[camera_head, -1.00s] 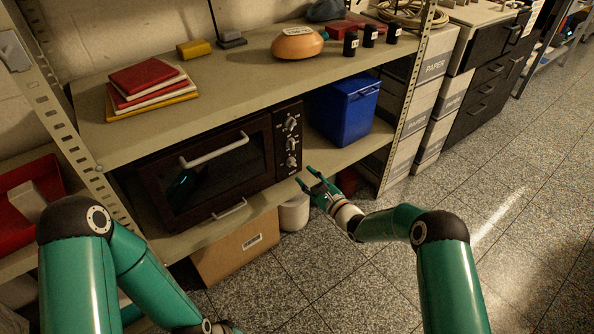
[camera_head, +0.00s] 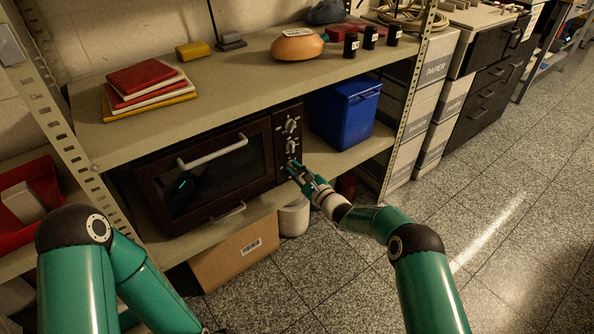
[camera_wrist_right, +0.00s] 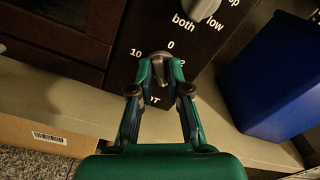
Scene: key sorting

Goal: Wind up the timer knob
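The dark toaster oven (camera_head: 215,170) stands on the lower shelf, with a column of knobs on its right side. The timer knob (camera_wrist_right: 158,62) is the lowest one. In the right wrist view it is a small grey knob with 0 above it and 10 to its left. My right gripper (camera_head: 292,170) is at this knob. In the right wrist view its two green fingertips (camera_wrist_right: 159,72) lie on either side of the knob, closed in against it. The fingers hide part of the dial markings. My left gripper is outside the head view; only its arm shows at lower left.
A blue bin (camera_head: 343,112) stands right of the oven. The shelf edge (camera_head: 255,206) runs below the oven, with a white canister (camera_head: 293,218) and a cardboard box (camera_head: 238,255) underneath. The floor at right is clear.

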